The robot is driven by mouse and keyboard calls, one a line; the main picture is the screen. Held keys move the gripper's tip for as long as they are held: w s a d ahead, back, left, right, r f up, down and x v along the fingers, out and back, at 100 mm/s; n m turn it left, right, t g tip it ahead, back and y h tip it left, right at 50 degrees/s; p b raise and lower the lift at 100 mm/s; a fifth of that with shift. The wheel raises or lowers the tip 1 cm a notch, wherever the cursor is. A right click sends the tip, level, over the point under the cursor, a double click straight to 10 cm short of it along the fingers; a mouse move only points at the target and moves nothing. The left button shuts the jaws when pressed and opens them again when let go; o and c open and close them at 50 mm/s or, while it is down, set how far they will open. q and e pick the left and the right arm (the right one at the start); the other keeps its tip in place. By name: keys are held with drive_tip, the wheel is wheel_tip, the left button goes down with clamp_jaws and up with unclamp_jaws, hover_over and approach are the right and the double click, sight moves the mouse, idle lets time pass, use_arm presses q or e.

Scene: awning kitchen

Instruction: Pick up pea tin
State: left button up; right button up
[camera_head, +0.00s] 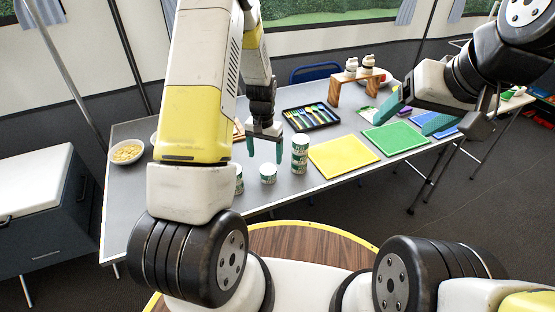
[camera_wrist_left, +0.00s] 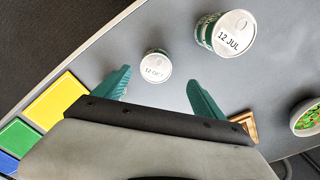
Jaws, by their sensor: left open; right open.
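Labels are too small to tell which holds peas. My left gripper (camera_head: 265,157) is open, pointing down above the short tin. In the left wrist view, a tin lid marked "12 OCT" (camera_wrist_left: 156,66) shows just beyond the open fingertips (camera_wrist_left: 158,84), apart from them. A larger tin marked "12 JUL" (camera_wrist_left: 228,33) stands to its right. My right gripper (camera_head: 402,116) is open and empty above the mats.
A cutlery tray (camera_head: 311,126) lies behind the tins. Yellow (camera_head: 343,153) and green (camera_head: 396,138) mats lie to the right. A small wooden stand (camera_head: 335,92) is at the back. A bowl (camera_head: 126,152) sits at the far left, and another bowl (camera_wrist_left: 306,118) shows in the wrist view.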

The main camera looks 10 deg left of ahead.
sight(268, 169)
use_arm(q)
wheel_tip(268, 169, down, 2)
drive_tip(key=shift+s+f, duration=0.1)
drive_tip(key=f, duration=0.7)
drive_tip(key=shift+d, duration=0.4)
drive_tip(key=shift+r, duration=0.1)
drive_tip(key=shift+c, duration=0.4)
drive_tip(key=c, duration=1.4)
drive_tip(key=shift+c, duration=0.6)
drive_tip(key=shift+w+r, duration=0.15)
drive_tip(key=shift+w, duration=0.05)
